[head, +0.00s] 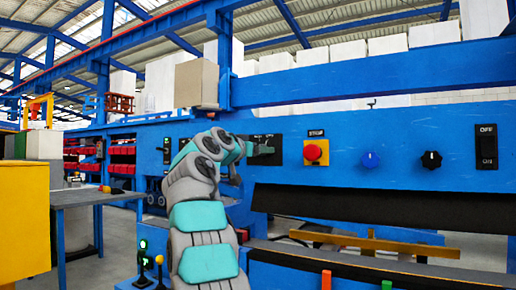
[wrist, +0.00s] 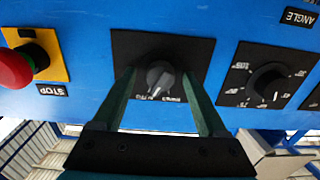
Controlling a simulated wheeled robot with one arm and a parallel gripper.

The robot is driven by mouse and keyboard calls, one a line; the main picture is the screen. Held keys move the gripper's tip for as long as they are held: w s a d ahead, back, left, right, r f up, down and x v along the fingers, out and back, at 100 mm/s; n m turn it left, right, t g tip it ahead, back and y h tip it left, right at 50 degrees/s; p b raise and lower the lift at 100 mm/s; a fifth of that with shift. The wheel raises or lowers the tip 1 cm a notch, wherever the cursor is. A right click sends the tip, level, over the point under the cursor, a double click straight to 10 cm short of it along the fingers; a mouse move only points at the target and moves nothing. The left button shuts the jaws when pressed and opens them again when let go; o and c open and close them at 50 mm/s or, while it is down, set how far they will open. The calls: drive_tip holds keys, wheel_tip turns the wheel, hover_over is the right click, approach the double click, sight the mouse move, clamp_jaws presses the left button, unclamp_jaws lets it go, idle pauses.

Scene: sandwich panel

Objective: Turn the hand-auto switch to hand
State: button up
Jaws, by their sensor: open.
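The hand-auto switch (wrist: 160,78) is a dark round knob with a grey grip bar on a black square plate, centred in the wrist view. Its light pointer mark is toward the lower left of the picture. Small white lettering below the knob is upside down and partly unclear. My gripper (wrist: 159,73) is open, with one green finger on each side of the knob. I cannot tell whether the fingers touch it. In the head view, the switch's black plate (head: 268,151) shows just right of my arm, which hides part of the panel there.
A red stop button (wrist: 14,68) on a yellow plate is left of the switch in the wrist view. A black dial (wrist: 268,84) is to the right. In the head view, a blue knob (head: 370,160), a black knob (head: 431,159) and an off switch (head: 487,147) are farther right.

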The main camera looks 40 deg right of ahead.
clamp_jaws()
idle(0.6)
